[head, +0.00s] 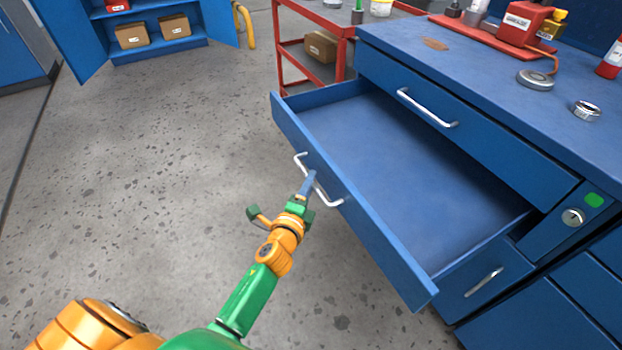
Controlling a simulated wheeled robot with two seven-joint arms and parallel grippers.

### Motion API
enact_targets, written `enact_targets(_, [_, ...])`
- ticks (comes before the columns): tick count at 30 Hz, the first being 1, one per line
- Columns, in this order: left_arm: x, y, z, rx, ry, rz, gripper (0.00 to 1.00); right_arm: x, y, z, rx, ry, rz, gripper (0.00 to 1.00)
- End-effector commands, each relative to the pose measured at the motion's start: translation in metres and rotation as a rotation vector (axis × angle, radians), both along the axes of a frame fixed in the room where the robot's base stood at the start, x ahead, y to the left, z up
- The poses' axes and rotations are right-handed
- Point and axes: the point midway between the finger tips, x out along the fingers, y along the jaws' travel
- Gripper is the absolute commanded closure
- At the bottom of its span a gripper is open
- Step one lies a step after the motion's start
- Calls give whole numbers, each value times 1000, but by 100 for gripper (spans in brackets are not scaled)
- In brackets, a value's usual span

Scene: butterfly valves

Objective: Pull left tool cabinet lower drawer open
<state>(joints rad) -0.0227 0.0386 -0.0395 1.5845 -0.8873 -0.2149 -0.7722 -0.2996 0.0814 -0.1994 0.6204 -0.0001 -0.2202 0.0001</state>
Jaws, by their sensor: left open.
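The blue tool cabinet (450,62) stands at the right. Its lower drawer (400,165) is pulled far out and looks empty. The drawer's silver handle (330,200) is on its front panel. The upper drawer (480,125) above it is shut and has its own silver handle (428,110). My left gripper (308,186) is at the lower drawer's handle, with a finger across the middle of the bar. It is open; I cannot tell whether it touches the bar. My right gripper is not in view.
A red cart (283,50) with a cardboard box stands behind the drawer. An open blue cupboard (160,50) with boxes is at the back left. Red containers, a tray and metal parts lie on the cabinet top. The grey floor left of the drawer is clear.

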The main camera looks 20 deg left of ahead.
Motion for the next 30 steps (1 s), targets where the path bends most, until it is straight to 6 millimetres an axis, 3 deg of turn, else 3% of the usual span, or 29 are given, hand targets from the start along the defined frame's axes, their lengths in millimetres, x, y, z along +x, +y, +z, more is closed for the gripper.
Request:
enact_targets(3, [-23, -3, 4, 0, 3, -1, 55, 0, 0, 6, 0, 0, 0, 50])
enact_targets(9, [-46, -6, 7, 0, 1, -1, 55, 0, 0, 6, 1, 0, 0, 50])
enact_targets(23, [-48, -7, 3, -10, 9, -1, 55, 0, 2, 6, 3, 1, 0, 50])
enact_targets(26, [-57, -13, -37, -121, 99, 2, 55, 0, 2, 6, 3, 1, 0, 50])
enact_targets(29, [-90, -24, -122, -367, 303, 53, 55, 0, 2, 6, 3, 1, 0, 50])
enact_targets(30, [-112, -28, -159, -482, 400, 101, 55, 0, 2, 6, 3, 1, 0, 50])
